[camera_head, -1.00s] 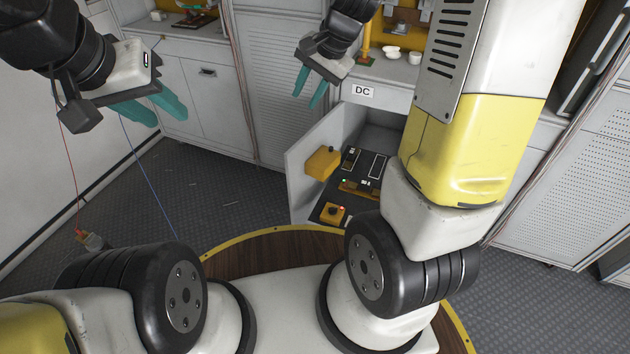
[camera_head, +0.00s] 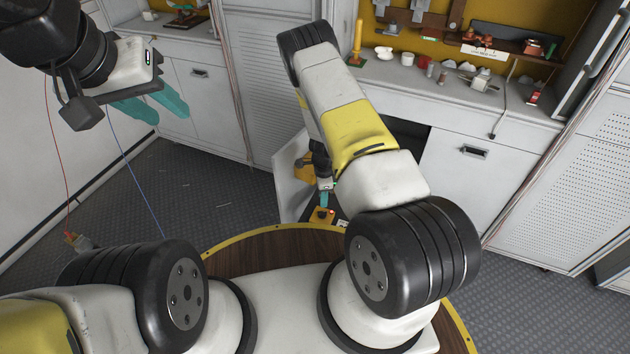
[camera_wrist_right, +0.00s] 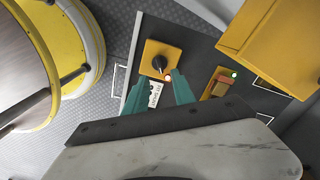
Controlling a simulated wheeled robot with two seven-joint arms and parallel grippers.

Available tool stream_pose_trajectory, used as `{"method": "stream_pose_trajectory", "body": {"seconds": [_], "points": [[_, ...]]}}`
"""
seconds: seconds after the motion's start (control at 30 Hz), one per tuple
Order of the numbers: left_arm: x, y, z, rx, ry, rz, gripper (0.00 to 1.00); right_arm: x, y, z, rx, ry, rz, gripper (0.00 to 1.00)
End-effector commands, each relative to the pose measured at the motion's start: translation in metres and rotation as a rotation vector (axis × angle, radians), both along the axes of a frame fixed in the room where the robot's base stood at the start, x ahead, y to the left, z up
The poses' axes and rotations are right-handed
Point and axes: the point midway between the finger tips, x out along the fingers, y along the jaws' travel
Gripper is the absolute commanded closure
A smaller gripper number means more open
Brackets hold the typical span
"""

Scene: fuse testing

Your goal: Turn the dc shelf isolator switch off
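A yellow switch box (camera_wrist_right: 150,59) with a black rotary knob (camera_wrist_right: 159,63) and a small red-orange light sits on the dark panel in the right wrist view. The same box (camera_head: 320,216) shows small in the head view, partly hidden by my arm. My right gripper (camera_wrist_right: 160,88) is open, its teal fingertips apart on the near side of the knob, holding nothing visible. A white label (camera_wrist_right: 155,96) shows between the fingers. In the head view my right gripper (camera_head: 325,199) hangs over the panel beside the box. My left gripper (camera_head: 160,104) is open and empty at the upper left.
A larger yellow box (camera_wrist_right: 273,45) and an orange switch with a green light (camera_wrist_right: 222,82) stand right of the fingers. The open cabinet door (camera_head: 289,180) is left of my right arm. The countertop (camera_head: 470,95) holds several small items.

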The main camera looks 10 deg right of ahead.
Motion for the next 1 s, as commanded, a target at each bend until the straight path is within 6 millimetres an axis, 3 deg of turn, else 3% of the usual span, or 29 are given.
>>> {"method": "stream_pose_trajectory", "body": {"seconds": [0.43, 0.83, 1.0], "points": [[0.000, 0.000, 0.000, 0.000, 0.000, 0.000, 0.64, -0.001, 0.000, -0.065, 0.000, 0.002, 0.000, 0.69], [0.000, 0.000, 0.000, 0.000, 0.000, 0.000, 0.64, -0.001, 0.000, -0.075, 0.001, 0.001, 0.001, 0.69], [0.000, 0.000, 0.000, 0.000, 0.000, 0.000, 0.64, -0.001, 0.000, -0.075, 0.001, 0.001, 0.001, 1.00]]}}
